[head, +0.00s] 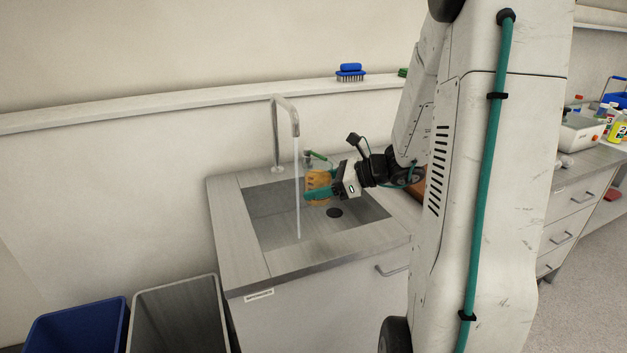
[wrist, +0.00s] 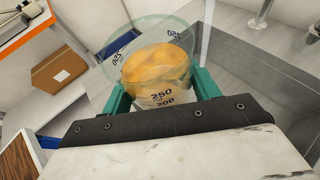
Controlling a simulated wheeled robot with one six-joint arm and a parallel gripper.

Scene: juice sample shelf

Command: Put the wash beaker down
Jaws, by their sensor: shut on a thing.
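The wash beaker (head: 319,180) is clear, with orange contents and dark volume marks. It also shows in the wrist view (wrist: 157,72), where its wide rim faces up in the picture. My gripper (head: 321,188) is shut on it, with one green finger on each side in the wrist view (wrist: 161,89). In the head view the beaker is over the sink basin (head: 273,237), just right of the running water (head: 298,190). It looks roughly upright. I cannot tell its height above the basin floor.
The tap (head: 287,112) stands at the back of the sink, with a small green-handled fitting beside it. The basin floor around the drain (head: 334,212) looks clear. A blue bin (head: 78,328) and a grey bin (head: 180,315) stand at front left. A brush (head: 350,72) lies on the ledge.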

